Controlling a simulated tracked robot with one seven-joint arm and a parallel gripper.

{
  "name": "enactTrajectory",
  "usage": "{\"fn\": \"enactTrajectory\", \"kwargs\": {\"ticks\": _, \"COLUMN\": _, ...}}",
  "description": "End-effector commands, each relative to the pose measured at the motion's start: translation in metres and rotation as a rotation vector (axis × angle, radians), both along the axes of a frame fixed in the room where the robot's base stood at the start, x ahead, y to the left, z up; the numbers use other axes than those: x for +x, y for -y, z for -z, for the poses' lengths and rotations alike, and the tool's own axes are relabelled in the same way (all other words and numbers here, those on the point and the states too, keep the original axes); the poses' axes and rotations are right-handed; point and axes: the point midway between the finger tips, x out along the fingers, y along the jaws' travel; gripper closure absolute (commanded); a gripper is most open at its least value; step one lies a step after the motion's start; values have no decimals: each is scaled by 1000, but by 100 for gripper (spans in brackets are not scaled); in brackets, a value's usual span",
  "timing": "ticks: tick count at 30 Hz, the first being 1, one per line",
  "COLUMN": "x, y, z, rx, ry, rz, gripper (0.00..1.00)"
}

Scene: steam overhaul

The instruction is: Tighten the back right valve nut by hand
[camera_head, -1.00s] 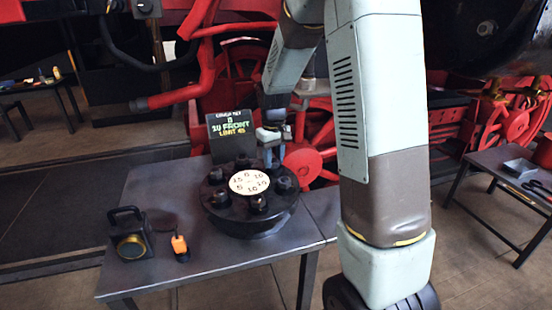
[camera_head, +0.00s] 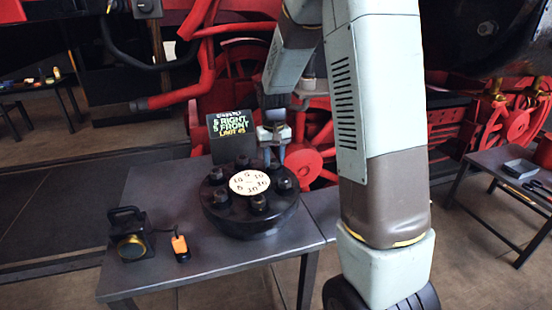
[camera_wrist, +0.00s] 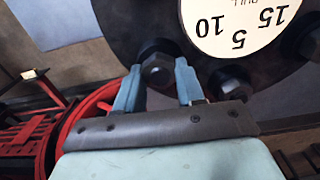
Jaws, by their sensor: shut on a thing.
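A black round valve cover (camera_head: 250,222) with several dark nuts around a cream dial plate (camera_head: 249,183) sits on the grey table. My gripper (camera_head: 274,160) points down at the cover's back right edge. In the wrist view, its two pale blue fingers (camera_wrist: 158,88) stand either side of a dark hex nut (camera_wrist: 157,70), shut on it. That back right valve nut is mostly hidden by the fingers in the head view. Another nut (camera_wrist: 230,82) is close to the right finger, and the dial plate (camera_wrist: 240,30) is beyond.
A small display (camera_head: 232,136) behind the cover reads RIGHT, FRONT and LIMIT 45. A black lamp (camera_head: 128,233) and an orange-and-black handheld device (camera_head: 180,246) stand on the table's left. Red locomotive parts (camera_head: 305,165) lie close behind. A side table (camera_head: 510,180) is at right.

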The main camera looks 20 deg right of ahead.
Motion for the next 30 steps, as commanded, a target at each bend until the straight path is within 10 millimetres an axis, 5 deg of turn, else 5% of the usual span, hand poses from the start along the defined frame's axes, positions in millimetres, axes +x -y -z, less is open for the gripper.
{"fn": "enactTrajectory", "kwargs": {"ticks": 2, "x": 3, "y": 0, "z": -2, "rx": 0, "ry": 9, "rz": 1, "gripper": 92}}
{"fn": "enactTrajectory", "kwargs": {"ticks": 3, "x": 3, "y": 0, "z": -2, "rx": 1, "ry": 9, "rz": 1, "gripper": 60}}
{"fn": "enactTrajectory", "kwargs": {"ticks": 10, "x": 1, "y": 0, "z": -1, "rx": 0, "ry": 4, "rz": 0, "gripper": 38}}
{"fn": "enactTrajectory", "kwargs": {"ticks": 20, "x": 1, "y": 0, "z": -4, "rx": 0, "ry": 2, "rz": -1, "gripper": 36}}
{"fn": "enactTrajectory", "kwargs": {"ticks": 30, "x": 1, "y": 0, "z": -56, "rx": 1, "ry": 6, "rz": -1, "gripper": 36}}
